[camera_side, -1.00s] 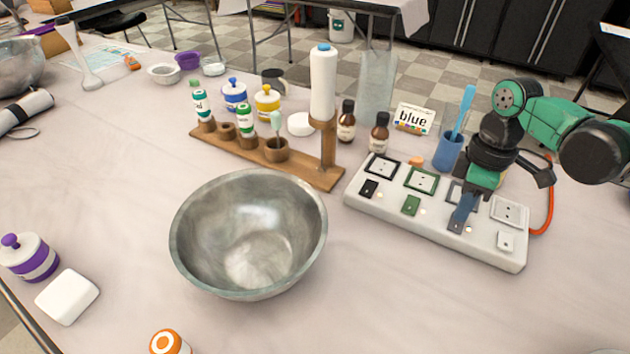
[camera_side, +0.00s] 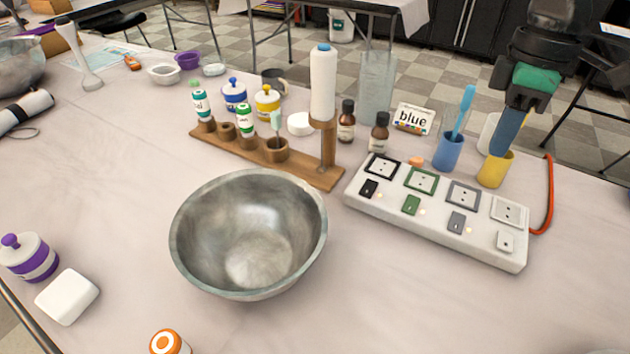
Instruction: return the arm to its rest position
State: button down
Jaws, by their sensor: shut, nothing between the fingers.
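My gripper (camera_side: 501,150) is at the upper right, raised above the table with its blue fingers pointing down. The fingers are shut and empty. In the picture their tips overlap the yellow cup (camera_side: 495,172); I cannot tell how far apart they are in depth. The wrist above is dark with a green band, and the rest of the arm is cut off by the top edge.
A white socket panel (camera_side: 385,213) with several coloured switches lies in front of the gripper. A blue cup (camera_side: 447,154) stands left of the yellow one. A metal bowl (camera_side: 248,235) and a wooden rack (camera_side: 315,172) stand further left.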

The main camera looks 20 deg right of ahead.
dwell(0.3)
jog(key=s+d+f+m+t, duration=0.1)
jog(key=d+f+m+t, duration=0.3)
jog(key=m+t, duration=0.4)
jog(key=shift+s+d+f+m+h, duration=0.3)
jog(key=shift+d+m, duration=0.2)
jog(key=shift+d, duration=0.2)
